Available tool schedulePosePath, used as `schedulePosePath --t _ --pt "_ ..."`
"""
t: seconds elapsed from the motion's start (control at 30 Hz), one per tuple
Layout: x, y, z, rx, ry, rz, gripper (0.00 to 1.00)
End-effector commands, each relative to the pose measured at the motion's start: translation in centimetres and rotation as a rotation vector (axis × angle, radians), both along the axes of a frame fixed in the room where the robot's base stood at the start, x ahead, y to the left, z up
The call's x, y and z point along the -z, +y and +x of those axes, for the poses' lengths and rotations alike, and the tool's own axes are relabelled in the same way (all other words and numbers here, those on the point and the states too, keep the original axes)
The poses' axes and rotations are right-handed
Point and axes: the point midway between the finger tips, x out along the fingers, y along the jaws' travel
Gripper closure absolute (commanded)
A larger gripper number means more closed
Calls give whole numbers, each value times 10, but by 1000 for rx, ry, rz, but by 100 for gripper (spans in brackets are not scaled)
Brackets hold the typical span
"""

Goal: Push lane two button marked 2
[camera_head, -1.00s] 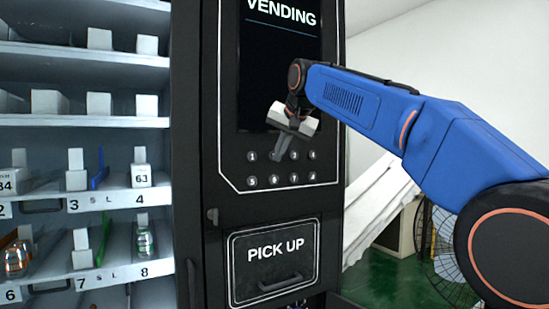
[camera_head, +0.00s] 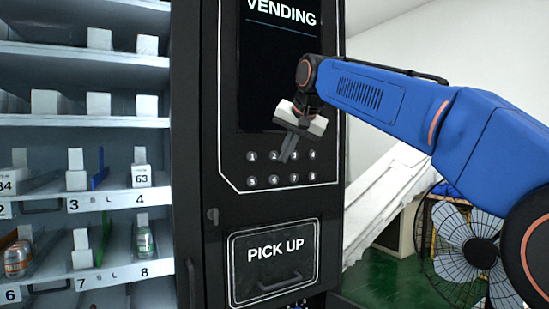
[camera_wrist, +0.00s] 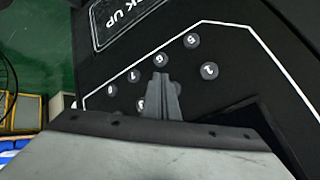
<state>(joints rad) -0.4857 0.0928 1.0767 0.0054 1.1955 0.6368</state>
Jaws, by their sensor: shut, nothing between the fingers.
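The button marked 2 (camera_head: 274,156) is a small round grey button in the upper row of the black panel, just left of my fingertips in the head view. My gripper (camera_head: 286,157) is shut and empty, its fingers slanting down in front of the panel between buttons 2 and 3. I cannot tell how far the tips are from the panel.
Button 1 (camera_head: 252,156) and button 3 (camera_head: 295,155) flank button 2; a lower row runs 5 to 8. A dark screen (camera_head: 280,75) is above, a pick-up door (camera_head: 272,262) below. Shelves (camera_head: 85,121) with boxes stand left. A fan (camera_head: 468,250) stands right.

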Motion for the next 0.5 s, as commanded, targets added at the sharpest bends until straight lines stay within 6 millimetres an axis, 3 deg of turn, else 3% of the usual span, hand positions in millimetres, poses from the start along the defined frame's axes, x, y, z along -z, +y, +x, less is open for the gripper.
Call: schedulePosePath --t 0.3,0.5 --pt "0 -14 -20 0 0 0 100" --pt "1 -16 -23 0 1 0 100"
